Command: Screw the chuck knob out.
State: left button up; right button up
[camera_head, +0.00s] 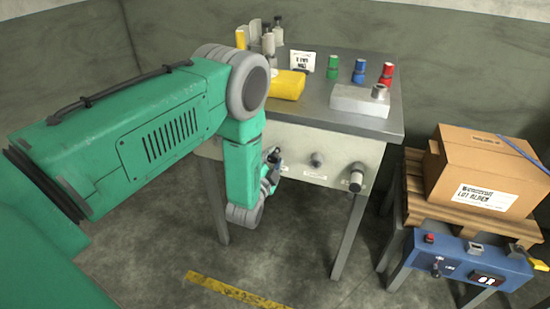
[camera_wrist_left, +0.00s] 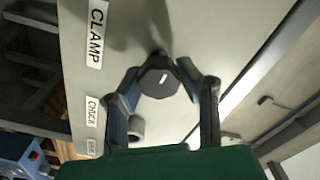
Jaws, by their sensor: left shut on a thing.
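A grey panel (camera_head: 330,150) on the front of the bench carries knobs in a row. My left gripper (camera_head: 273,163) is at the left end of the row, partly hidden by its own arm. In the left wrist view its fingers (camera_wrist_left: 163,76) are shut around a dark faceted knob (camera_wrist_left: 158,84) with a white mark. Labels reading CLAMP (camera_wrist_left: 96,35) and CHUCK (camera_wrist_left: 92,112) are on the panel; I cannot tell for certain which belongs to the held knob. A grey middle knob (camera_head: 316,160) and a larger right knob (camera_head: 356,177) are free. My right gripper is not seen.
The bench top (camera_head: 335,68) holds a yellow block (camera_head: 287,85), small green, blue and red pieces and a grey block (camera_head: 360,100). At right, a cardboard box (camera_head: 485,170) rests on a pallet above a blue control box (camera_head: 470,262).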

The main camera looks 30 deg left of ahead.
pick_arm(q)
jog(key=n, duration=0.6)
jog(key=shift+s+a+f, duration=0.1)
jog(key=shift+s+f, duration=0.1)
jog(key=n, duration=0.6)
jog(key=shift+f+n, duration=0.1)
jog(key=shift+n, duration=0.3)
jog(key=n+b, duration=0.1)
jog(key=n, duration=0.4)
jog(key=shift+a+f, duration=0.1)
jog(key=n+b, duration=0.2)
jog(key=n, duration=0.3)
jog(key=shift+n, duration=0.4)
jog(key=n+b, duration=0.2)
jog(key=n, duration=0.2)
jog(key=shift+f+n, duration=0.1)
jog(key=shift+n, duration=0.2)
jog(key=n+b, duration=0.3)
jog(key=n, duration=0.1)
jog(key=shift+f+n+b, duration=0.1)
jog(key=shift+n+b, duration=0.2)
jog(key=shift+b, duration=0.05)
jog(key=n+b, duration=0.5)
jog(key=shift+f, duration=0.1)
jog(key=n+b, duration=0.4)
jog(key=n, duration=0.1)
jog(key=shift+r, duration=0.2)
